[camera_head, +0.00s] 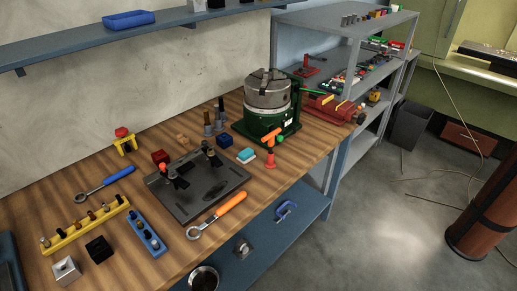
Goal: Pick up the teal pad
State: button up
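The teal pad (246,155) is a small block with a teal top and a pale lower layer. It lies on the wooden bench top, in front of the green machine base and right of the black plate. An orange and red upright tool (270,155) stands close to its right. Nothing covers the pad in this view. My gripper is not in view.
A dark blue block (225,140) and a green machine with a grey chuck (267,92) stand behind the pad. A black fixture plate (197,187) lies to its left. An orange-handled wrench (217,214) lies near the front edge. Bare wood shows in front of the pad.

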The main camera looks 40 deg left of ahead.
aim_at(247, 154)
jog(key=i, duration=2.35)
jog(key=u, duration=2.7)
